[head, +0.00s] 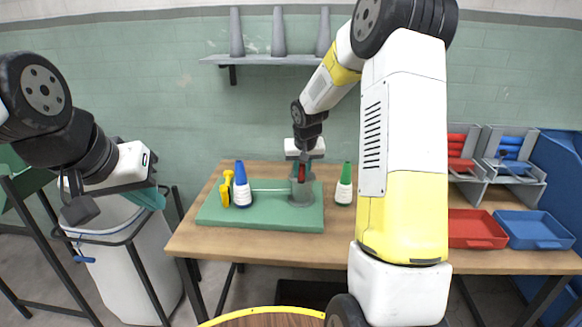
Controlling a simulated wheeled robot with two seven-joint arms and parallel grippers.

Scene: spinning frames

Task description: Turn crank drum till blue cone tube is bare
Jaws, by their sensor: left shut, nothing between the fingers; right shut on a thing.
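The blue cone tube (240,172) stands upright on the left part of a green base board (260,222). A pale band, apparently yarn, wraps its middle. A thin pale line runs from it to the grey crank drum (301,194) on the right part of the board. My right gripper (302,168) is above the drum, shut on what looks like its red handle (301,174); the fingers partly hide the grip. My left gripper (82,209) is shut and empty, away from the table at the far left, above the bin.
A yellow part (226,188) stands left of the blue cone. A green cone (344,184) with a white band stands right of the board. A red tray (476,229) and blue tray (535,229) sit at right. Grey cones stand on the wall shelf (262,60). A white bin (125,262) is at left.

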